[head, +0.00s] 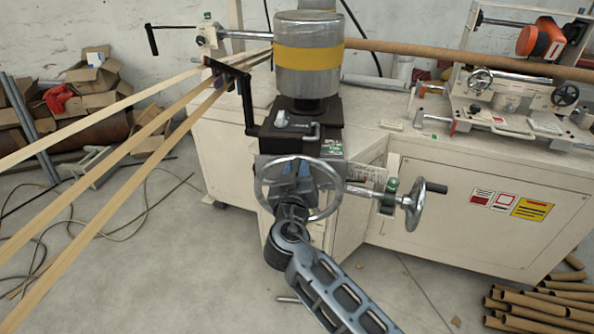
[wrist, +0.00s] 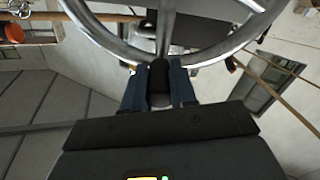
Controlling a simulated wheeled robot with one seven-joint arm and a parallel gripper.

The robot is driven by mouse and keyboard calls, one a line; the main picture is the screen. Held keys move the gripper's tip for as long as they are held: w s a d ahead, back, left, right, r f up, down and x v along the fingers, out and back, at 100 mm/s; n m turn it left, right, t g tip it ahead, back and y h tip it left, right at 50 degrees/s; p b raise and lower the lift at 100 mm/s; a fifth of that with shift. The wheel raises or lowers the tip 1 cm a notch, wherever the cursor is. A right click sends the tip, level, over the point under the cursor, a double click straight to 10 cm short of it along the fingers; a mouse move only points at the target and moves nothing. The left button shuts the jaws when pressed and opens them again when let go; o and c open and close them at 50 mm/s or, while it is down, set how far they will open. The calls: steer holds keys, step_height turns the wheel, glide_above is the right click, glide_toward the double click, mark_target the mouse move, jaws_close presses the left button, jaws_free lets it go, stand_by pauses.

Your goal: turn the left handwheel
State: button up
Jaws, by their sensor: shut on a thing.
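The left handwheel (head: 257,187) is a chrome spoked wheel on the front of the winding machine, below the grey drum. My gripper (head: 291,212) is at the wheel's lower part in the head view, and my arm hides some of it. In the wrist view the wheel's rim (wrist: 108,42) curves across the top. There my gripper's dark blue fingers (wrist: 160,82) are shut on the wheel's black handle (wrist: 160,72), one finger on each side.
A second chrome handwheel (head: 413,203) with a black handle stands close to the right. A black crank (head: 246,95) is above left. Long paper strips (head: 110,160) cross the left side. Cardboard tubes (head: 535,305) lie on the floor at lower right.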

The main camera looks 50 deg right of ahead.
mark_target(257, 190)
steer(key=shift+a, duration=0.1)
jaws_close()
